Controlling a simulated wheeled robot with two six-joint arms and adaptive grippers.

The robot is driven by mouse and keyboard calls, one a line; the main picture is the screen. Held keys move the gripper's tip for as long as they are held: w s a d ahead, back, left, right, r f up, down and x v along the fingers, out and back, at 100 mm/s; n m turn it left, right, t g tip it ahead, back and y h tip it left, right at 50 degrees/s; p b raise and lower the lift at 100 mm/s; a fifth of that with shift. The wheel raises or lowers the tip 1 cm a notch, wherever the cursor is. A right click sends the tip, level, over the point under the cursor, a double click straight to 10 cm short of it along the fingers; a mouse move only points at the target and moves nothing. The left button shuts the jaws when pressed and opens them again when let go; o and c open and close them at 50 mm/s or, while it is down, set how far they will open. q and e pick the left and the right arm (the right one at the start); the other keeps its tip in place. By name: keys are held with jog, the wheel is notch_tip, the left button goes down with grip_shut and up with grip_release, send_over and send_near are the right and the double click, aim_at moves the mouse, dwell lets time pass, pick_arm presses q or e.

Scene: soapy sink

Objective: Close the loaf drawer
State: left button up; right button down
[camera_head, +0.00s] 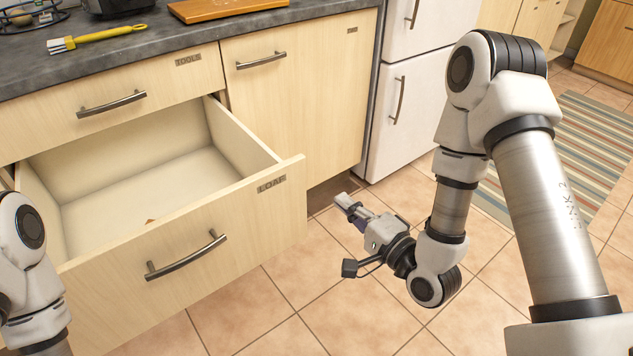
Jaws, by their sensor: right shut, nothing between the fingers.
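The loaf drawer (240,232) stands pulled well out from the cabinet, its front marked LOAF and fitted with a dark metal bar handle (187,256). Its inside looks mostly bare, with a small brown bit near the front wall. My right gripper (346,203) is shut and empty. It shows to the right of the drawer front's right edge, apart from it in the picture. My left arm shows at the left edge, beside the drawer's left end; its gripper is out of view.
A closed drawer marked TOOLS (110,103) sits above the loaf drawer. A closed cabinet door (300,100) is to its right, then a white fridge (412,105). The counter (150,45) holds a yellow-handled brush (98,38) and a wooden board (225,8). Tiled floor (270,315) lies open in front.

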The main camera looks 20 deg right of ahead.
aim_at(304, 167)
jog(key=x, duration=1.1)
jog(key=shift+w+f, duration=0.1)
jog(key=shift+w, duration=0.2)
pick_arm(q)
notch_tip(304, 167, down, 2)
jog(key=shift+d, duration=0.1)
pick_arm(e)
jog(key=shift+w, duration=0.1)
